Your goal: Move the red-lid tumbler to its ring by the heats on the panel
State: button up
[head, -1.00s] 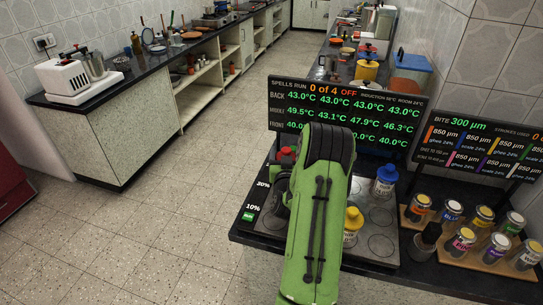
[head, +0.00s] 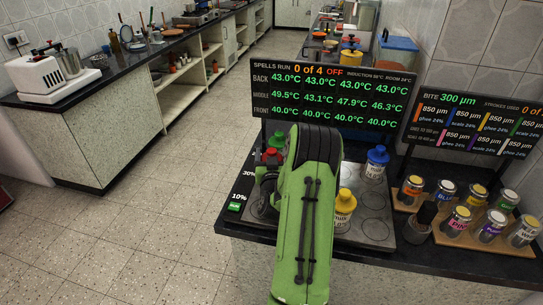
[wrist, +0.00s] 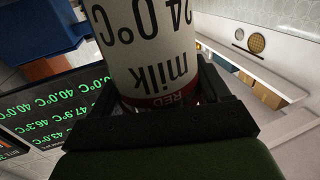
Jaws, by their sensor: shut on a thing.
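My gripper (wrist: 160,95) is shut on the red-lid tumbler (wrist: 150,50), a pale cup marked "milk", "24.0°C" and "RED". In the head view its red lid (head: 269,156) shows at the left of my green arm, which hides most of the tumbler and gripper. The heat panel (head: 330,95) reads back 43.0 throughout; middle 49.5, 43.1, 47.9, 46.3; front 40.0 throughout. It says "0 of 4" and "OFF". The ringed hob (head: 390,239) lies below it, with its left part hidden. I cannot tell whether the tumbler touches the hob.
A blue-lid tumbler (head: 376,166) and a yellow-lid tumbler (head: 344,208) stand on the hob. A green lid (head: 278,139) shows behind the red one. Several labelled jars on wooden racks (head: 496,243) stand right, beside a dark cup (head: 420,224). Bare rings show at the hob's right.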

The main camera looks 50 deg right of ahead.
jog(key=shift+f, duration=0.3)
jog(key=shift+a+f+b, duration=0.1)
jog(key=shift+f+b, duration=0.05)
jog(key=shift+b, duration=0.25)
